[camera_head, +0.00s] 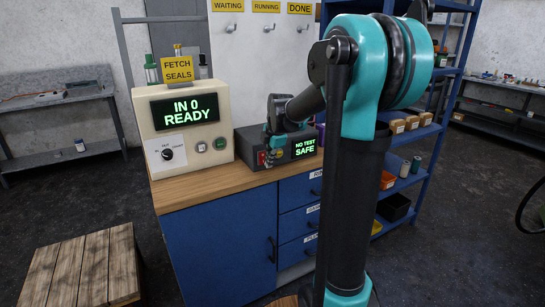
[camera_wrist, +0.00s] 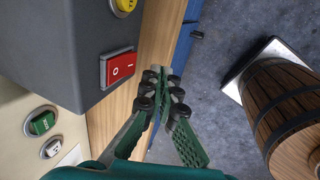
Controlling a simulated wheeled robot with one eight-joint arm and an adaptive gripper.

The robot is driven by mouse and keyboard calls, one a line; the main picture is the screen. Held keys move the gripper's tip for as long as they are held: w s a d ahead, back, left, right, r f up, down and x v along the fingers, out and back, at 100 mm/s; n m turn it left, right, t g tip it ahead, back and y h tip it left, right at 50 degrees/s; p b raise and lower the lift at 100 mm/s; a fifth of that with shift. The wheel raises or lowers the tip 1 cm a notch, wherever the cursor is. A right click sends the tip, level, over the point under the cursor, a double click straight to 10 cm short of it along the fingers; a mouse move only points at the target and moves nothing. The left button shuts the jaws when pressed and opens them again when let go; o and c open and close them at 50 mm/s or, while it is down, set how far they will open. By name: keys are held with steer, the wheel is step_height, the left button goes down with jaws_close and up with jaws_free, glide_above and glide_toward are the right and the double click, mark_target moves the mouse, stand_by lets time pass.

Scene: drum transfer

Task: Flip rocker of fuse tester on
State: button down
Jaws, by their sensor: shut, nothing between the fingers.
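The fuse tester (camera_head: 306,134) is a dark grey box on the wooden bench top. Its screen (camera_head: 304,148) reads "NO TEST SAFE". A red rocker (camera_head: 262,158) sits on the left of its front face. In the wrist view the red rocker (camera_wrist: 121,67) shows the marks "O" and "I"; I cannot tell which side is pressed. My gripper (camera_head: 268,148) is in front of the tester, close to the rocker. In the wrist view my gripper (camera_wrist: 163,82) is shut and empty, beside the rocker and apart from it.
A cream machine (camera_head: 225,103) reading "IN 0 READY" stands left of the tester, with a knob and buttons. A yellow button (camera_wrist: 124,4) is on the tester. Blue shelves (camera_head: 440,95) are at right.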

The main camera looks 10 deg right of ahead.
mark_target(263, 158)
steer(key=shift+w+a+f, duration=0.1)
steer(key=shift+w+a, duration=0.1)
steer(key=shift+w, duration=0.4)
steer(key=shift+w+a+f, duration=0.1)
steer(key=shift+w+a, duration=0.05)
steer(key=shift+w, duration=0.45)
steer(key=shift+w+a+f+t, duration=0.1)
steer(key=shift+w+t, duration=0.2)
steer(key=shift+t, duration=0.3)
steer(key=shift+r, duration=0.8)
